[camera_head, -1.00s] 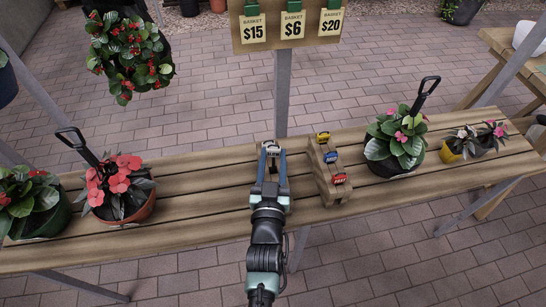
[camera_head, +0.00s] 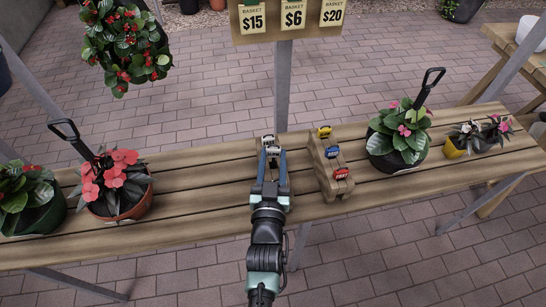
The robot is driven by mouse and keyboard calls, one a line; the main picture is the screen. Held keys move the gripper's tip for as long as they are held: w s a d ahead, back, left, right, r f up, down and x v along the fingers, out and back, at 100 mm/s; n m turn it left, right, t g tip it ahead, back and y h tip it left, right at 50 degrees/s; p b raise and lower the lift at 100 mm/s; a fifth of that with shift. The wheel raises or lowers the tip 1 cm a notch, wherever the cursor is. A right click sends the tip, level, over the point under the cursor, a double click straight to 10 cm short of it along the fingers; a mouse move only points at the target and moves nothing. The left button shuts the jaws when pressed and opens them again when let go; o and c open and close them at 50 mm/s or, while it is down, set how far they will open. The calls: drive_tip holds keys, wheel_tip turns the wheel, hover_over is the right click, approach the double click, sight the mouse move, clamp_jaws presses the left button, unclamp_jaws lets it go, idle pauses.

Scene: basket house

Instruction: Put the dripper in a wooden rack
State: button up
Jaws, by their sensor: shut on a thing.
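My gripper (camera_head: 272,162) is over the middle of the wooden table, with its fingers pointing away from me. It is shut on a small pale dripper (camera_head: 273,151) at its fingertips; the fingers hide part of it. A small pale and dark piece (camera_head: 268,139) shows just beyond the tips; I cannot tell whether it belongs to the held dripper. The wooden rack (camera_head: 318,163) stands on the table to the right of my gripper, apart from it. A yellow dripper (camera_head: 324,131), a blue one (camera_head: 332,151) and a red one (camera_head: 341,173) sit along the rack.
The slatted table (camera_head: 215,190) runs across the view. Potted red flowers (camera_head: 115,185) stand left, and a leafy pot (camera_head: 398,135) with a black-handled tool stands right. A price sign (camera_head: 290,22) hangs on a post behind my gripper. Bare table lies between gripper and left pots.

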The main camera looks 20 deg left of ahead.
drive_tip(key=shift+f, duration=0.35)
